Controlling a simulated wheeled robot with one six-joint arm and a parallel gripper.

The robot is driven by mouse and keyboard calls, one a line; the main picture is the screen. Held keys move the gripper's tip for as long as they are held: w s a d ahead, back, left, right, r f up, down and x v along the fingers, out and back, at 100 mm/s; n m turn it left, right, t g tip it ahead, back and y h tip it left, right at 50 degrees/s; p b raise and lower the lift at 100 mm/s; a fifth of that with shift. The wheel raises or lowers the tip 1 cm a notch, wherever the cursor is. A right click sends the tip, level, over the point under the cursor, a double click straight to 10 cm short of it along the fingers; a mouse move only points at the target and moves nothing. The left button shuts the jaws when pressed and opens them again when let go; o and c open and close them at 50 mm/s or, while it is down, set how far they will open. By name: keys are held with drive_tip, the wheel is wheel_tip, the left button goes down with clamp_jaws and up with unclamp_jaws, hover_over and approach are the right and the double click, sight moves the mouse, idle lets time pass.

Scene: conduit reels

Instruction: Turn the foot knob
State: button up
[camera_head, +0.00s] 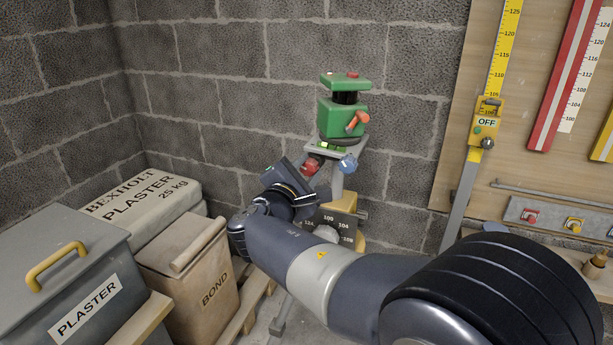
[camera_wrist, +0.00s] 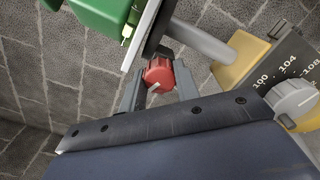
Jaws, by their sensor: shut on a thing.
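A green levelling instrument (camera_head: 343,117) stands on a grey plate (camera_head: 337,150) on a tripod by the block wall. A red foot knob (camera_head: 313,163) sits under the plate's left side. In the wrist view the red knob (camera_wrist: 158,74), with a pale pointer mark, lies between my two grey fingers. My gripper (camera_wrist: 159,82) is shut on it, one finger on each side. In the head view my gripper (camera_head: 305,173) reaches the knob from the lower left, and my wrist hides part of the tripod. A blue knob (camera_head: 348,163) is under the plate's right side.
Below is a yellow unit (camera_head: 343,212) with a numbered dark plate (camera_head: 338,222) and a pale dial (camera_wrist: 292,99). A yellow staff (camera_head: 484,130) leans right.

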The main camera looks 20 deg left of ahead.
idle(0.3)
drive_tip(key=o, duration=1)
drive_tip(key=shift+s, duration=0.15)
drive_tip(key=s, duration=0.7)
drive_tip(key=s+p, duration=0.1)
drive_tip(key=s, duration=0.2)
drive_tip(key=shift+s+a, duration=0.25)
drive_tip(key=shift+a, duration=0.15)
drive_tip(key=w, duration=0.7)
drive_tip(key=w+d+b, duration=0.1)
drive_tip(key=w, duration=0.3)
drive_tip(key=shift+s+a+r+p, duration=0.1)
drive_tip(key=shift+p, duration=0.25)
